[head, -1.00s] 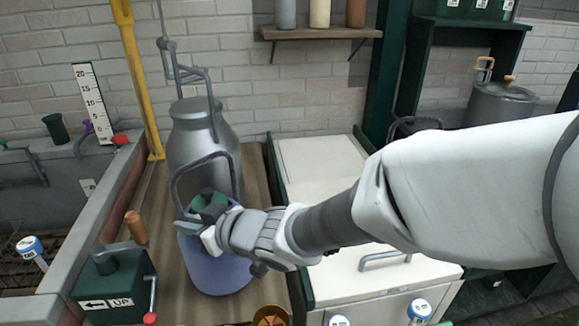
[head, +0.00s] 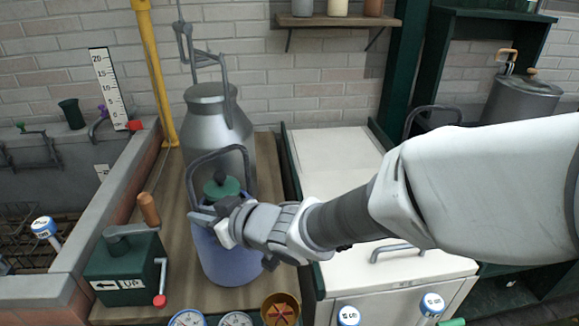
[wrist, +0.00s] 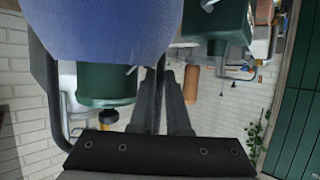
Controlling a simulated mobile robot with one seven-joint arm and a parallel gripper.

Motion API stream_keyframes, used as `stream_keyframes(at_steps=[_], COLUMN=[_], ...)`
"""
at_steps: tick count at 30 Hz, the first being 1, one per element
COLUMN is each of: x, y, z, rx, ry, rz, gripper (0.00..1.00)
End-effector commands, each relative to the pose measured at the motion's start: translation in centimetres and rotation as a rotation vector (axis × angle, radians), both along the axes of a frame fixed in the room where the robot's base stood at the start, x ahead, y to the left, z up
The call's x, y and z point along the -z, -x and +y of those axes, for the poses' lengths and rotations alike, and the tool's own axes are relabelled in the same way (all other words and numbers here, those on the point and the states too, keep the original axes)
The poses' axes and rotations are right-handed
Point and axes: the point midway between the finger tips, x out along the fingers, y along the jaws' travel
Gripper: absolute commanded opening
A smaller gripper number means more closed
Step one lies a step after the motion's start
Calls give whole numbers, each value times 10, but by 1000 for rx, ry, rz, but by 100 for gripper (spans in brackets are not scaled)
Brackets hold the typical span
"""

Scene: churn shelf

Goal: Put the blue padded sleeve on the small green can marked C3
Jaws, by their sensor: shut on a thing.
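The blue padded sleeve (head: 228,262) stands upright on the wooden bench, in front of a tall grey metal can. The small green can (head: 221,187) shows only its lid and dark knob above the sleeve, which appears to be around its body. A grey hoop handle arches over it. In the wrist view the sleeve (wrist: 100,25) fills the upper left, with the can's green top (wrist: 105,85) against it. No C3 mark shows.
The tall grey can (head: 215,125) stands close behind. A green crank box (head: 125,270) is to the left, with a brick-sided trough beyond. A white cabinet (head: 330,175) is to the right. A copper-coloured cup (head: 280,308) and dials line the front.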

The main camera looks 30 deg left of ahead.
Motion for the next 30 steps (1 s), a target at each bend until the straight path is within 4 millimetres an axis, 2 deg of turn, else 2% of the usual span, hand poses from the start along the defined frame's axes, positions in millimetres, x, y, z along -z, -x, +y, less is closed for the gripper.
stream_keyframes(at_steps=[6,7,12,23,26,30], x=[3,2,2,3,-2,-14], y=[0,0,0,-1,-1,-1], z=[0,0,0,-2,-9,-32], rx=[0,0,0,4,4,6], ry=[-2,-2,-1,3,2,1], rz=[-1,-1,0,1,0,-3], gripper=[0,19,49,49,49,49])
